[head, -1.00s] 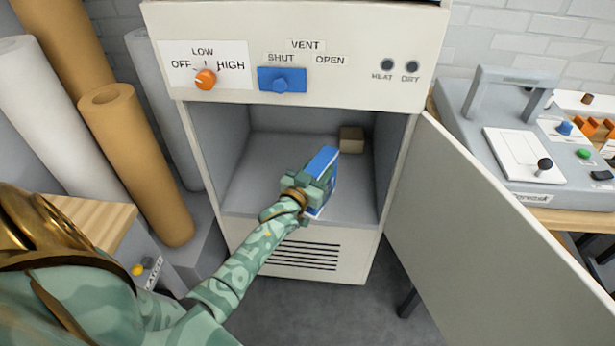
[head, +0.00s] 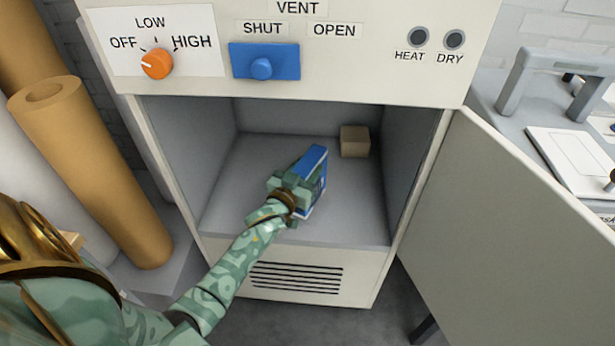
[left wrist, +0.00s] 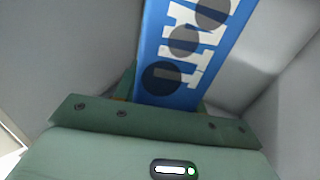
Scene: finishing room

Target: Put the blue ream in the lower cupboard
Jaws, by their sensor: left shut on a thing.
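The blue ream (head: 316,168) is blue with white sides and stands on edge, tilted, inside the opening of the lower cupboard (head: 255,215). My left gripper (head: 297,184) is shut on it. In the left wrist view the ream (left wrist: 190,50) shows white lettering and dark round spots, and it stands up between the fingers of my left gripper (left wrist: 165,95). The cupboard is open, with its door (head: 510,230) swung out to the right. I cannot tell whether the ream touches the cupboard floor. My right gripper is not in view.
A small brown box (head: 355,141) sits at the back right of the cupboard. The cupboard floor left of the ream is clear. Above is a panel with an orange knob (head: 157,64) and a blue slider (head: 264,62). Brown rolls (head: 95,170) lean at the left.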

